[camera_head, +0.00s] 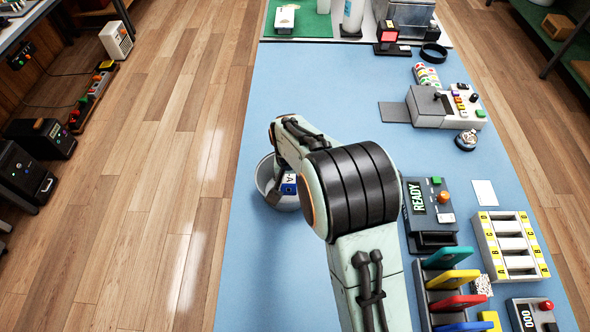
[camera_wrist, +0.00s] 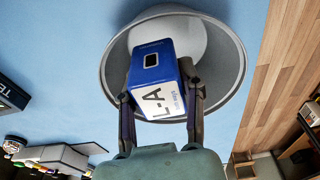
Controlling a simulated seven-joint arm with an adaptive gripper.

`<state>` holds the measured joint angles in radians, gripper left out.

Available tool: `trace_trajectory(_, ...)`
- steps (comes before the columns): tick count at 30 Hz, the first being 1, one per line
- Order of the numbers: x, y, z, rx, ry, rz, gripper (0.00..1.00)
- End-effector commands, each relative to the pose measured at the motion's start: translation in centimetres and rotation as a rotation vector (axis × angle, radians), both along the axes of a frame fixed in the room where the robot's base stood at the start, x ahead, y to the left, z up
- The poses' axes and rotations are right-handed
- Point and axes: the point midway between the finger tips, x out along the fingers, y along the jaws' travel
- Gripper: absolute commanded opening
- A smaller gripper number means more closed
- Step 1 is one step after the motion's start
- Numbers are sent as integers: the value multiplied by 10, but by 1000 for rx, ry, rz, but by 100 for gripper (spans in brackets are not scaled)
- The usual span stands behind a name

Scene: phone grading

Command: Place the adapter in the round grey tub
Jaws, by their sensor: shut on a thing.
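The adapter (camera_wrist: 157,85) is a blue and white block with a dark square socket and the letters "L-A" on its side. My gripper (camera_wrist: 160,92) is shut on it, one finger on each side. The round grey tub (camera_wrist: 232,62) is behind the adapter in the wrist view, and the adapter appears over its opening. In the head view the tub (camera_head: 264,184) stands on the blue mat, partly hidden by my arm. The adapter (camera_head: 289,184) shows there at the tub's mouth beside my gripper. I cannot tell how far it is above the tub's floor.
The blue bench mat (camera_head: 300,85) is clear behind the tub. To the right are a READY tester (camera_head: 430,200), a lettered rack (camera_head: 510,245) and coloured slots (camera_head: 450,280). The bench's left edge is close to the tub, with wooden floor (camera_head: 150,200) beyond.

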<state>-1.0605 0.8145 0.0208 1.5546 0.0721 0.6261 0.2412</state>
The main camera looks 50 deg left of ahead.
Motion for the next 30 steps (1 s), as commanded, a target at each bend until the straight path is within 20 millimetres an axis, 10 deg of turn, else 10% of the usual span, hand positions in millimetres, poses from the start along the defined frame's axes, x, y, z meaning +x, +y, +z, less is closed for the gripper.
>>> trace_trajectory(16,15,27,-64,-2,1,-1,8)
trace_trajectory(28,15,27,-70,0,0,-1,8)
trace_trajectory(29,16,27,-70,0,0,-1,41)
trace_trajectory(30,16,27,-70,1,-1,-1,54)
